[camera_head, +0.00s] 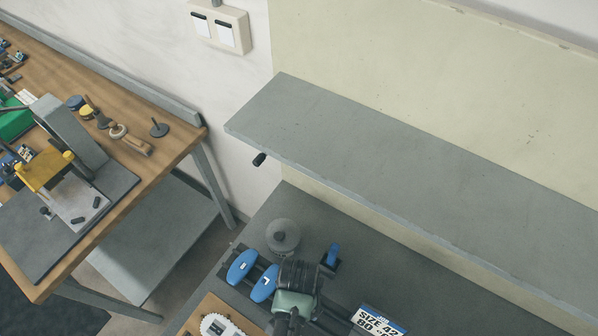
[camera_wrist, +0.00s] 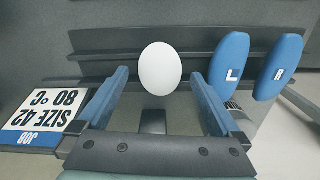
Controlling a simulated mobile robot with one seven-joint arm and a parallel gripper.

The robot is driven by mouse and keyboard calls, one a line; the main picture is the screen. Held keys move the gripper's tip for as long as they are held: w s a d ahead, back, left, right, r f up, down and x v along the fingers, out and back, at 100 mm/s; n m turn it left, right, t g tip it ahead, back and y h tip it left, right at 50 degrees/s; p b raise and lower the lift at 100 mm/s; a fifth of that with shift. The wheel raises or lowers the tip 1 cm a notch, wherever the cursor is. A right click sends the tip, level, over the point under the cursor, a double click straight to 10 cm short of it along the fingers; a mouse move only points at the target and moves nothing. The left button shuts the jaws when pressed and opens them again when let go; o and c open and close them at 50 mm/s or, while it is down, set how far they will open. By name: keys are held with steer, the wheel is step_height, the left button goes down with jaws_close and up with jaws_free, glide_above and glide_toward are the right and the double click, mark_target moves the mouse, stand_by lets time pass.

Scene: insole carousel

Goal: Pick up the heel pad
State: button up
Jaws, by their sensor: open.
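A plain white oval pad, which I take for the heel pad (camera_wrist: 160,68), shows in the wrist view in front of a black railed rack (camera_wrist: 108,40). It appears between the two blue fingers of my gripper (camera_wrist: 158,78), with a gap on each side. The fingers are open and hold nothing. Whether the pad lies within their reach in depth, I cannot tell. In the head view my gripper (camera_head: 300,276) is over the rack, and the pad is not visible there, probably hidden behind it.
Two blue insoles marked L (camera_wrist: 230,68) and R (camera_wrist: 279,67) are right of the pad. A job card (camera_wrist: 45,115) is at the left. In the head view, a grey round part (camera_head: 282,236) stands behind the rack, and a grey shelf (camera_head: 400,175) overhangs the bench.

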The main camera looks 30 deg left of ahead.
steer(key=shift+f, duration=0.55)
steer(key=shift+f, duration=0.25)
steer(key=shift+c, duration=0.2)
steer(key=c, duration=1.2)
